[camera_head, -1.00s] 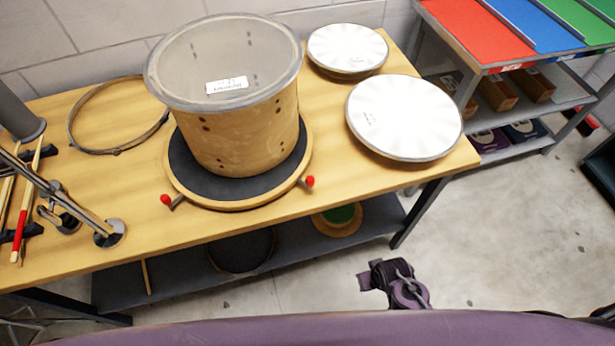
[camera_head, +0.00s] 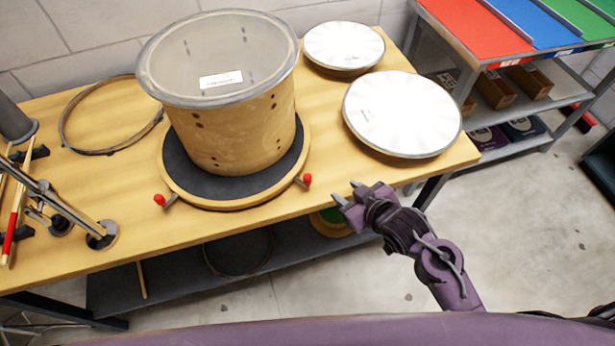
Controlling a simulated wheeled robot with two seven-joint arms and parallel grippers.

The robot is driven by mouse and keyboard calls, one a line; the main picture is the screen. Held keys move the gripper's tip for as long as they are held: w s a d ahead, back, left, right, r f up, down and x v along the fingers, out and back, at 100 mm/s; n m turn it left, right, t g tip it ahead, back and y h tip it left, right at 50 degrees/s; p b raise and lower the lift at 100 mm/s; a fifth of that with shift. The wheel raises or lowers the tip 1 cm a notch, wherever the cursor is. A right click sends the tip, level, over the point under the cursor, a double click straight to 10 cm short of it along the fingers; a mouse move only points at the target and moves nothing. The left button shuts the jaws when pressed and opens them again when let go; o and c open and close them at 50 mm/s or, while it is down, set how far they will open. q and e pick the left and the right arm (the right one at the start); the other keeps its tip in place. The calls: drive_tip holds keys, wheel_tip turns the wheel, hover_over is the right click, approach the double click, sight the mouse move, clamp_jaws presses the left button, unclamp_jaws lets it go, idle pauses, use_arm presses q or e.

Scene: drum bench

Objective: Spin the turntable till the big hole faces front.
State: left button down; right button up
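The turntable (camera_head: 190,192) is a round wooden disc with a dark top, near the front edge of the bench. Two pegs with red knobs stick out at its front, a left knob (camera_head: 159,200) and a right knob (camera_head: 307,179). A wooden drum shell (camera_head: 235,140) with a clear, labelled head stands upright on it. Small dark holes show on its side; I cannot tell which is the big one. My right gripper (camera_head: 345,194) is open and empty, right of the right knob and apart from it, by the bench's front edge. My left gripper is not in view.
Two white drums, a small one (camera_head: 343,46) and a larger one (camera_head: 402,112), stand on the right of the bench. A hoop (camera_head: 66,128), drumsticks (camera_head: 14,222) and metal stand parts are at left. A shelf unit (camera_head: 478,50) stands at back right.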

sight(311, 181)
drive_tip(key=a+y, duration=0.1)
drive_tip(key=w+a+n+t+y, duration=0.1)
drive_tip(key=y, duration=0.1)
drive_tip(key=shift+a+f+n, duration=0.1)
drive_tip(key=shift+a+n, duration=0.15)
drive_tip(key=shift+n, duration=0.05)
drive_tip(key=w+a+y, duration=0.1)
drive_tip(key=a+y, duration=0.1)
drive_tip(key=w+a+n+y+p, duration=0.1)
drive_tip(key=a+y, duration=0.1)
drive_tip(key=w+a+y, duration=0.1)
drive_tip(key=a, duration=0.1)
drive_tip(key=shift+w+a+r+n+y, duration=0.15)
drive_tip(key=shift+a+r+n+y, duration=0.15)
drive_tip(key=shift+r+y, duration=0.1)
drive_tip(key=shift+c, duration=0.2)
clamp_jaws()
